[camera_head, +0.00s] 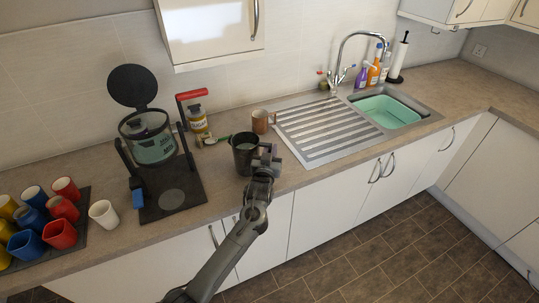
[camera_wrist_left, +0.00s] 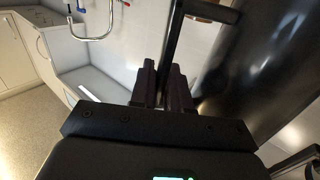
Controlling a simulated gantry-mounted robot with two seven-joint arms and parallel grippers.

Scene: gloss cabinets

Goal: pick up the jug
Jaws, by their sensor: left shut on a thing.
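The jug (camera_head: 241,146) is dark, glossy and open-topped, near the front of the worktop, left of the draining board. It looks upright; I cannot tell whether its base touches the worktop. My left gripper (camera_head: 266,159) is at the jug's right side, its arm rising from below. In the left wrist view the jug's black body (camera_wrist_left: 245,50) fills the upper right, with its handle running down between the fingers of my left gripper (camera_wrist_left: 163,82). The gripper is shut on the handle. My right gripper is not in view.
A brown mug (camera_head: 260,121) stands close behind the jug, and a ribbed draining board (camera_head: 325,130) lies to the right. A black appliance with a glass vessel (camera_head: 150,140), a yellow-labelled jar (camera_head: 197,118), a white cup (camera_head: 104,214) and several coloured cups are left. A wall cabinet (camera_head: 210,30) hangs above.

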